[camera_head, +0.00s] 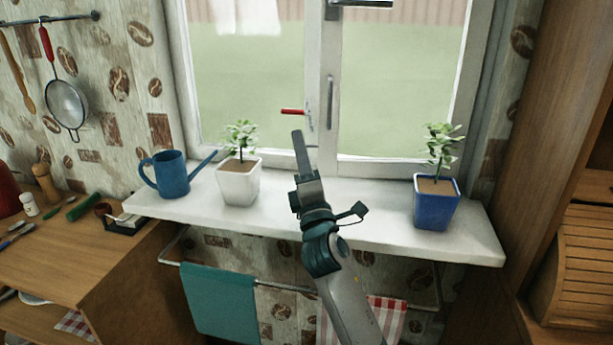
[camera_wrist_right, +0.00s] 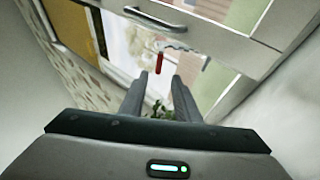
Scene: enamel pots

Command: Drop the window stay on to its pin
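The window stay shows its red grip (camera_head: 292,111) at the middle of the window, left of the centre post, with a thin metal part at its right end. In the right wrist view the red grip (camera_wrist_right: 158,62) hangs from a thin metal piece on the white frame. My right gripper (camera_head: 297,137) is just below the red grip in the head view. The right wrist view shows its two fingers (camera_wrist_right: 159,84) apart and empty, with the red grip beyond and between their tips. I cannot make out the pin. My left gripper is out of view.
On the white sill (camera_head: 380,232) stand a blue watering can (camera_head: 172,176), a white pot (camera_head: 238,185) and a blue pot (camera_head: 434,212), both with plants. A window handle (camera_head: 330,92) is on the centre post. The sill between the pots is free except for my arm.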

